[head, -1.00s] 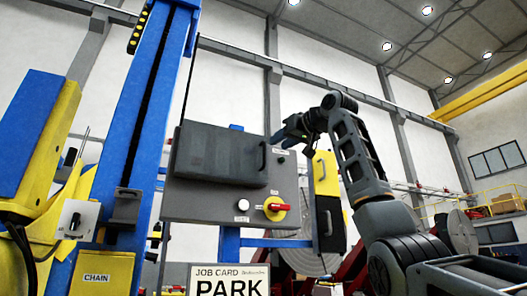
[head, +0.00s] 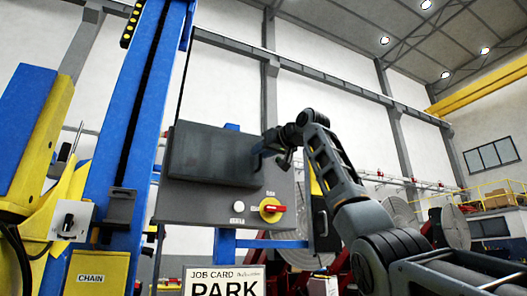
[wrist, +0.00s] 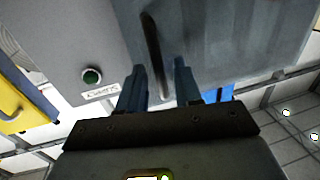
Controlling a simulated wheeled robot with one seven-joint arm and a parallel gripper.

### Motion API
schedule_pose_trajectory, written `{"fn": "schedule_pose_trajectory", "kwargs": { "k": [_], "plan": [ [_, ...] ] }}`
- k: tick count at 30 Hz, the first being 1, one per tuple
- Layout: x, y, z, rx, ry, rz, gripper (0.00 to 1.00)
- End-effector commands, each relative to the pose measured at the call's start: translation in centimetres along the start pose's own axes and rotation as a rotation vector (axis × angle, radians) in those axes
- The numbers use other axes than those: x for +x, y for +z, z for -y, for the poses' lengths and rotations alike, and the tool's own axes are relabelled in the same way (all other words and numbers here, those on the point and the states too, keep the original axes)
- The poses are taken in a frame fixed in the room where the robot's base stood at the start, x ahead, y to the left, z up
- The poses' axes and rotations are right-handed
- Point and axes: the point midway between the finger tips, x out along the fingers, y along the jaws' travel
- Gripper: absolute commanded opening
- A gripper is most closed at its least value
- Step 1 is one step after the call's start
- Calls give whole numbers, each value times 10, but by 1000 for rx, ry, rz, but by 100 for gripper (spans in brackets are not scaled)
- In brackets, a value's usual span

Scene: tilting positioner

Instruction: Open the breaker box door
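The breaker box is a grey panel (head: 190,205) with a dark grey door (head: 212,155) on its upper left; the door looks shut. The door also fills the upper right of the wrist view (wrist: 240,35). Its dark bar handle (wrist: 152,45) is near the door's edge beside the grey panel face. My gripper (head: 270,148) is at the door's right side and partly hides the handle in the head view. In the wrist view my gripper (wrist: 159,66) is open, with the handle's near end between its two fingers. I cannot tell whether they touch it.
A red and yellow rotary switch (head: 271,209) and a white button (head: 239,206) are below the door. A green button (wrist: 92,76) is beside the handle. A yellow box (wrist: 20,105) is right of the panel in the head view. A blue column (head: 128,140) stands left.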

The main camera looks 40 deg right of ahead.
Motion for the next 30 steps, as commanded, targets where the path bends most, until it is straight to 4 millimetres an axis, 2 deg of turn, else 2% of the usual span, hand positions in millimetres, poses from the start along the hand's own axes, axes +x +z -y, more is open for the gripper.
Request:
{"fn": "schedule_pose_trajectory", "kwargs": {
  "k": [2, 10, 30],
  "plan": [
    [0, 0, 0, 0, 0, 0, 26],
    [0, 0, 0, 0, 0, 0, 0],
    [-5, 1, 2, -2, 17, -3, 0]
  ]
}}
